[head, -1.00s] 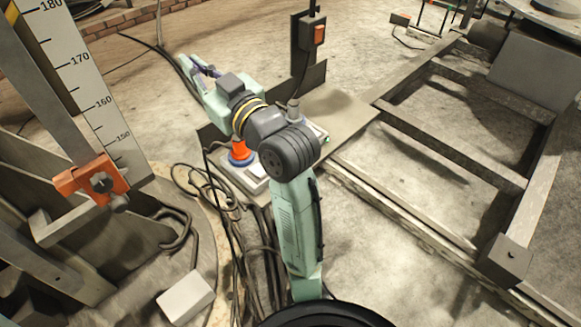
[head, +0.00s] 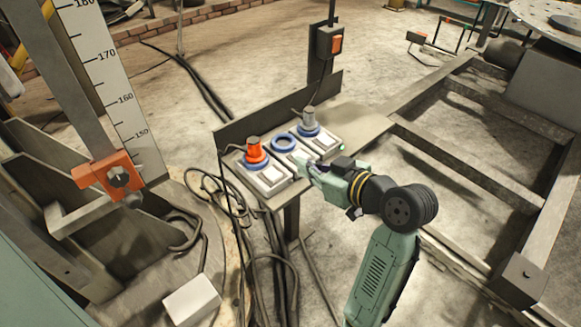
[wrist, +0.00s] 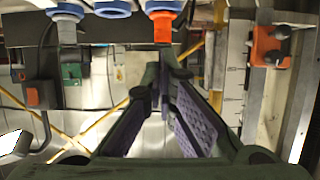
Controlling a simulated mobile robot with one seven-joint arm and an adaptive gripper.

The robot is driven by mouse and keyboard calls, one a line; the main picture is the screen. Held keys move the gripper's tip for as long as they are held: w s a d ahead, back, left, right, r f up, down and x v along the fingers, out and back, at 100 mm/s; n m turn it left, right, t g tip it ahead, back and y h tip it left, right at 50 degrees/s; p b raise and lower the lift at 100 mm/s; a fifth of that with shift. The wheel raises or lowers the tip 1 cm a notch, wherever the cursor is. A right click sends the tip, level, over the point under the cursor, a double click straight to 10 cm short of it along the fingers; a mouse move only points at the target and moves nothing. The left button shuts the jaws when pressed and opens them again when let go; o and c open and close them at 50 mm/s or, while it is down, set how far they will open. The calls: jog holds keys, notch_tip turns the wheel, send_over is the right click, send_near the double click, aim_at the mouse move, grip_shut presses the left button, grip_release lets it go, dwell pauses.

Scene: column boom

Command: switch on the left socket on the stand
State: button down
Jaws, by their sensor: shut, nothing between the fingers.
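The stand (head: 222,137) carries a row of three white socket units with blue rings. The left socket (head: 268,179) holds an orange plug (head: 256,153); its pale rocker faces the front, and I cannot tell its position. The middle socket (head: 284,142) is empty. The right socket holds a grey plug (head: 309,119). My gripper (head: 303,164) is shut and empty, at the front of the units near the middle one, right of the left rocker; contact is unclear. In the wrist view the fingers (wrist: 172,58) point toward the orange plug (wrist: 162,22), and the rockers are hidden.
A scale column with an orange clamp (head: 112,178) stands at left. Cables (head: 212,187) hang beside the stand. A metal frame (head: 465,150) lies at right.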

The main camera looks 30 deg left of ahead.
jog(key=p, duration=0.2)
send_over(272, 173)
jog(key=d, duration=0.3)
jog(key=f, duration=0.3)
jog(key=shift+s+a+f, duration=0.15)
jog(key=shift+a+f, duration=0.05)
jog(key=f, duration=0.2)
jog(key=shift+d+f, duration=0.25)
jog(key=shift+f, duration=0.05)
jog(key=shift+d+f, duration=0.1)
jog(key=shift+f, duration=0.65)
jog(key=shift+s, duration=0.1)
jog(key=shift+d+f+b, duration=0.1)
jog(key=shift+f+b, duration=0.55)
jog(key=shift+b, duration=0.2)
jog(key=shift+r, duration=0.2)
jog(key=shift+r+p, duration=0.65)
jog(key=shift+r, duration=0.15)
